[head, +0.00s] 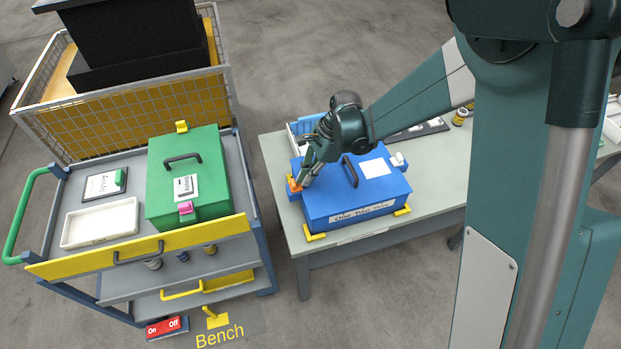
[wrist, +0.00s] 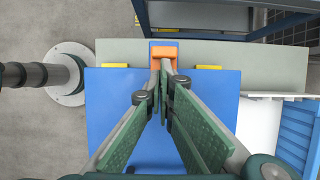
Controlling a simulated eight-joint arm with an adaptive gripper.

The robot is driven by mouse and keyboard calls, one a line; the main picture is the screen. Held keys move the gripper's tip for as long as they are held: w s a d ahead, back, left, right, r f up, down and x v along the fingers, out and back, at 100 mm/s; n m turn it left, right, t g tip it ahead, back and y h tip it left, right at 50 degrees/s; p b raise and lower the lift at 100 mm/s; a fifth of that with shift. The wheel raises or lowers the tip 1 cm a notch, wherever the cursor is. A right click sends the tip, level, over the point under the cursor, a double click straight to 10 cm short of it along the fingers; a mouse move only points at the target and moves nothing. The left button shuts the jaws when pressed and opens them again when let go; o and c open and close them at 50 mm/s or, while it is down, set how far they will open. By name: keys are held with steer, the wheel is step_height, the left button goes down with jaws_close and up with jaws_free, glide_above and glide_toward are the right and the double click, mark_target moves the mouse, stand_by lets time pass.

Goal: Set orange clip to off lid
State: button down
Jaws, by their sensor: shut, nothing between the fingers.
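The orange clip (head: 294,185) sits at the left edge of the blue box's lid (head: 331,205) on the bench in the head view. It also shows in the wrist view (wrist: 164,52), at the far edge of the blue lid (wrist: 113,112), just beyond my fingertips. My gripper (head: 303,180) is shut and empty. In the wrist view its fingertips (wrist: 163,69) meet right at the clip and appear to touch or nearly touch it. Whether they touch cannot be told. The clip's exact position is partly hidden by my gripper in the head view.
The blue box carries a black handle (head: 350,171) and a white clip (head: 398,160) on its right side. A cart at left holds a green box (head: 213,190) with a pink clip (head: 185,208) and a white tray (head: 100,223). A blue crate (head: 296,130) stands behind the blue box.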

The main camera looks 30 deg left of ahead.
steer(key=shift+s+a, duration=0.55)
steer(key=shift+w+d, duration=0.1)
steer(key=shift+w+d+b, duration=0.35)
steer(key=shift+d+b, duration=0.05)
steer(key=shift+w+d+f+b, duration=0.1)
steer(key=shift+w+d+b, duration=0.35)
steer(key=shift+w+d, duration=0.65)
steer(key=v, duration=1)
steer(key=shift+s+a, duration=0.15)
steer(key=shift+a, duration=0.05)
